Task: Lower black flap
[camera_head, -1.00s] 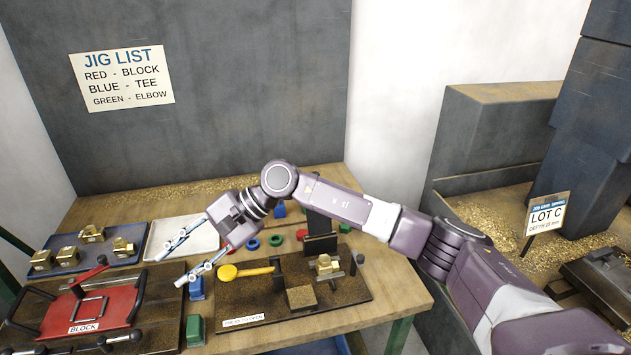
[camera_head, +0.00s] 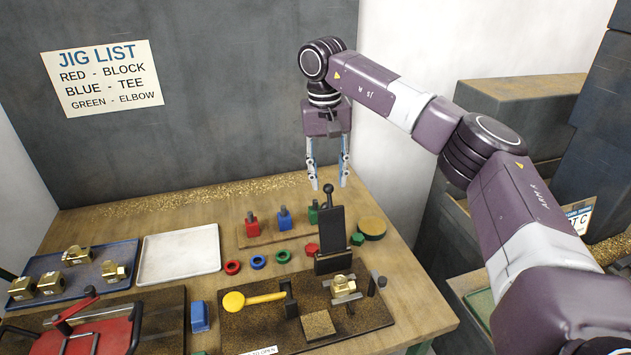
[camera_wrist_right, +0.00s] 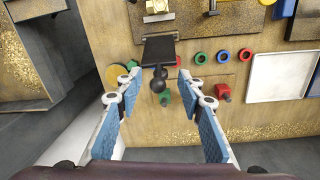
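The black flap (camera_head: 331,238) stands upright at the back edge of the brown fixture board (camera_head: 372,319), with a ball knob (camera_head: 328,188) on its top. My right gripper (camera_head: 328,184) points down just above and around the height of the knob, its fingers apart. In the right wrist view the flap (camera_wrist_right: 158,50) and its knob (camera_wrist_right: 157,85) show between the open fingers, beyond the tips (camera_wrist_right: 165,92); I see no contact. A brass fitting (camera_head: 343,286) sits in the fixture in front of the flap. My left gripper is not in view.
A yellow-handled clamp (camera_head: 235,301) lies left on the board. Behind are red, blue and green pegs (camera_head: 285,217) and rings (camera_head: 258,262). A white tray (camera_head: 180,254), a blue tray of brass parts (camera_head: 107,287) and a red jig (camera_head: 100,335) are at left. The back wall is close behind.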

